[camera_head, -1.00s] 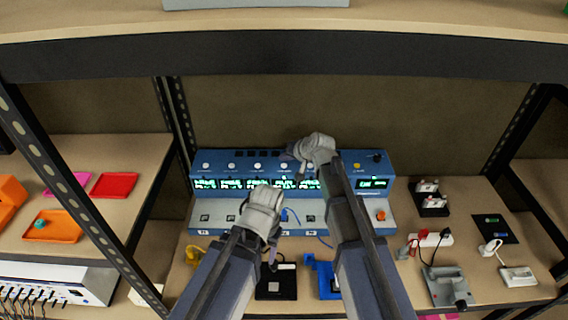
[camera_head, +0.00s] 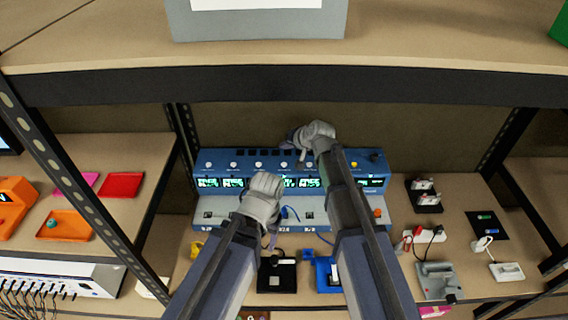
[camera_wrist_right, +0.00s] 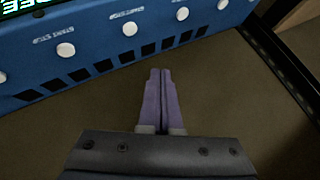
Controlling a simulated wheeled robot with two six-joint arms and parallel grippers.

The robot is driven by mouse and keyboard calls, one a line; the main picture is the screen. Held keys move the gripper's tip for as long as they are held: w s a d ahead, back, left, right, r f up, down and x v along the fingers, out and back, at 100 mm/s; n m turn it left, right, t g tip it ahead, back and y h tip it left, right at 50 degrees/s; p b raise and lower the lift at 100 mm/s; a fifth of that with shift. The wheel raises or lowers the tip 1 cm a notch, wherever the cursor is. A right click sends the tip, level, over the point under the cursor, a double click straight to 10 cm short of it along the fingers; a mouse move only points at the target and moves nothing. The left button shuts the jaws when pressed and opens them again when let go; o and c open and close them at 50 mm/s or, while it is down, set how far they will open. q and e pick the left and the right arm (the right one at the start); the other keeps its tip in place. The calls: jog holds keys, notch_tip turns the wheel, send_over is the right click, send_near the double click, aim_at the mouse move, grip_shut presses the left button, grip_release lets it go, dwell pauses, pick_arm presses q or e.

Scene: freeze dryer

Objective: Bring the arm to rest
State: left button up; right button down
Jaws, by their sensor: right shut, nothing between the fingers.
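My right arm reaches in over the blue freeze dryer unit (camera_head: 350,160). Its gripper (camera_head: 299,158) is above the unit's top edge, partly hidden by the wrist. In the right wrist view the right gripper's two fingers (camera_wrist_right: 161,75) lie together with nothing between them, next to the unit's blue face (camera_wrist_right: 110,35) and apart from it as far as I can tell. My left arm reaches to the front of the unit. Its gripper (camera_head: 272,240) is mostly hidden behind its own wrist, over the grey lower panel (camera_head: 212,209).
A shelf edge (camera_head: 290,90) crosses above both arms, with a grey box (camera_head: 256,28) on it. Black pads (camera_head: 276,276), a blue holder (camera_head: 325,272), a grey holder (camera_head: 437,282) and a red-and-white plug block (camera_head: 428,235) are on the bench. Metal posts (camera_head: 75,190) stand at the sides.

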jog(key=shift+s, duration=0.1)
jog(key=s+d+f+n+g+h, duration=0.2)
jog(key=s, duration=0.8)
jog(key=s+d+f+n+g+h, duration=0.1)
jog(key=s+f+g+h, duration=0.1)
jog(key=s, duration=0.9)
jog(key=s+d+f+n+g+h, duration=0.2)
jog(key=s+g, duration=0.1)
jog(key=s, duration=0.7)
jog(key=shift+s+d+f+n+g+h, duration=0.3)
jog(key=shift+g+h, duration=0.1)
